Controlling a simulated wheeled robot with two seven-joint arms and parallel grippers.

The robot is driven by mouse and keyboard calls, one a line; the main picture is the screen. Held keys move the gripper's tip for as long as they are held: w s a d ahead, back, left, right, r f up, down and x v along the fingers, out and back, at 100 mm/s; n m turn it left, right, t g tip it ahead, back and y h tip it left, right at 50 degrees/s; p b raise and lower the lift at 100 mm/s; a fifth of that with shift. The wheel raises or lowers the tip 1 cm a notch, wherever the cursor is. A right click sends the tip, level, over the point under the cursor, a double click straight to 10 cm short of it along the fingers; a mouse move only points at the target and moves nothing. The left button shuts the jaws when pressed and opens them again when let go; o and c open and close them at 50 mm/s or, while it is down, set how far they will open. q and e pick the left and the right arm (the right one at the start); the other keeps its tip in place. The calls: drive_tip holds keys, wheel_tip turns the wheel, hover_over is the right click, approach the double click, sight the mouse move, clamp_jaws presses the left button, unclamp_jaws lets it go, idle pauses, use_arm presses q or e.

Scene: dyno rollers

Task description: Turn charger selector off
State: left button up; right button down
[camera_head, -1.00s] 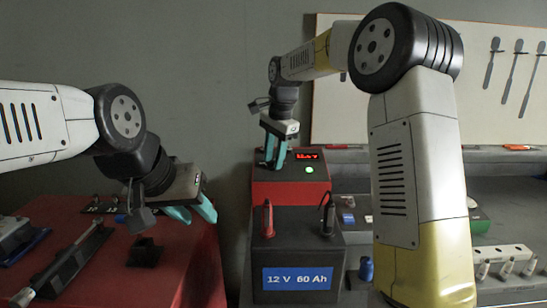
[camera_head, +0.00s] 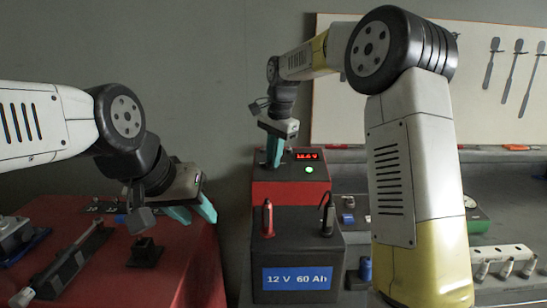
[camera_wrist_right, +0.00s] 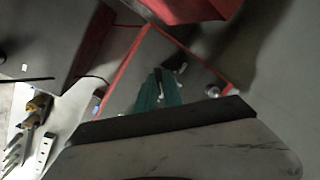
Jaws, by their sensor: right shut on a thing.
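The charger (camera_head: 290,190) is a red box with a dark top, standing behind the battery. Its top carries a lit red display (camera_head: 307,156) and a glowing green light (camera_head: 309,169). My right gripper (camera_head: 273,162) points down onto the left part of the charger's top, its teal fingers close together. The fingers cover the selector in the head view. In the right wrist view, the fingers (camera_wrist_right: 160,90) meet at a small pale piece (camera_wrist_right: 182,68), probably the selector, on the dark panel. My left gripper (camera_head: 194,213) is open and empty above the red cabinet.
A black 12 V 60 Ah battery (camera_head: 297,250) stands in front of the charger, with a red clamp (camera_head: 267,218) and a black clamp (camera_head: 327,215) on top. A red cabinet (camera_head: 190,265) is at left. A grey bench (camera_head: 510,212) with small parts is at right.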

drive_tip(key=n, duration=0.4)
drive_tip(key=shift+a, duration=0.1)
drive_tip(key=n+h, duration=0.1)
drive_tip(key=n, duration=0.3)
drive_tip(key=shift+a+n+g, duration=0.15)
drive_tip(key=shift+n+g, duration=0.15)
drive_tip(key=shift+n, duration=0.1)
drive_tip(key=n+h, duration=0.1)
drive_tip(key=n, duration=0.3)
drive_tip(key=shift+a, duration=0.1)
drive_tip(key=n, duration=0.5)
drive_tip(key=shift+h, duration=0.3)
drive_tip(key=shift+n, duration=0.3)
drive_tip(key=c, duration=1.5)
unclamp_jaws()
